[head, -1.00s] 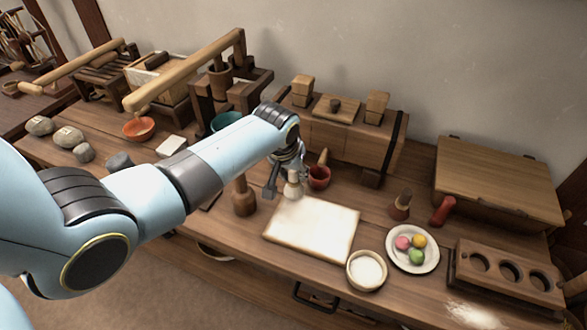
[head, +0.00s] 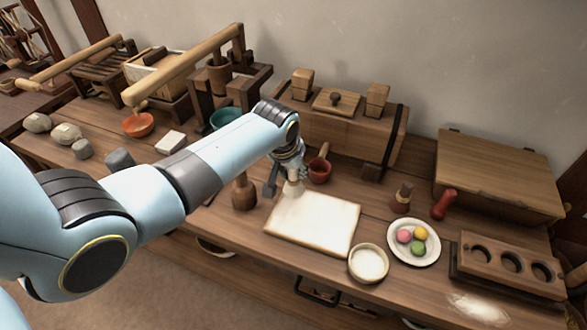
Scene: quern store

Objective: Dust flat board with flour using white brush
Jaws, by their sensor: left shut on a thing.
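The flat board (head: 313,222) is a pale rectangle with a brownish edge, lying on the wooden table near its front. A bowl of white flour (head: 368,262) stands just right of the board's near right corner. My left gripper (head: 284,180) is shut on the white brush (head: 293,188), whose pale bristles point down at the board's far left corner. The gripper and wrist hide the brush's upper part. I cannot tell whether the bristles touch the board. My right gripper is out of view.
A wooden pestle (head: 244,193) stands left of the board and a red cup (head: 319,171) behind it. A plate (head: 431,259) of coloured balls, a dark-handled brush (head: 402,198) and a holed wooden block (head: 470,268) stand to the right. White powder (head: 478,307) lies at the front right.

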